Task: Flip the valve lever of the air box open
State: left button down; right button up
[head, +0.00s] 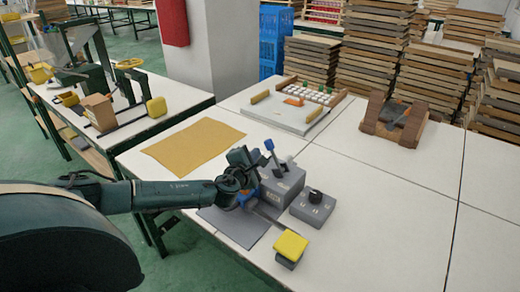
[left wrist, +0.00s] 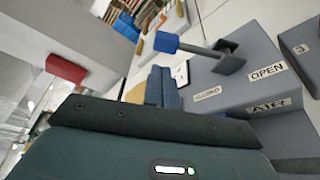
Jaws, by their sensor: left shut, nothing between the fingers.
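The air box (head: 284,186) is a grey block on the table in the head view. Its valve lever (head: 276,158) has a blue knob and rises from the top, leaning left. In the left wrist view the lever (left wrist: 200,49) reaches left from a dark bracket, and the air box (left wrist: 222,92) bears AIR and OPEN labels plus a smaller, blurred one. My left gripper (head: 250,174) is at the box's left side, near the lever. Its fingers (left wrist: 162,77) are shut and empty, below the blue knob in the wrist view with a visible gap. My right gripper is out of view.
A grey box with a black knob (head: 314,203) stands right of the air box. A yellow-topped block (head: 290,247) is in front. A tan sheet (head: 194,147) lies behind left, and a white tray (head: 290,119) and brown stand (head: 394,121) farther back. The table's right side is clear.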

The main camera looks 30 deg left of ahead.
aim_at(273, 155)
pick_arm(q)
jog(key=shift+x, duration=2.35)
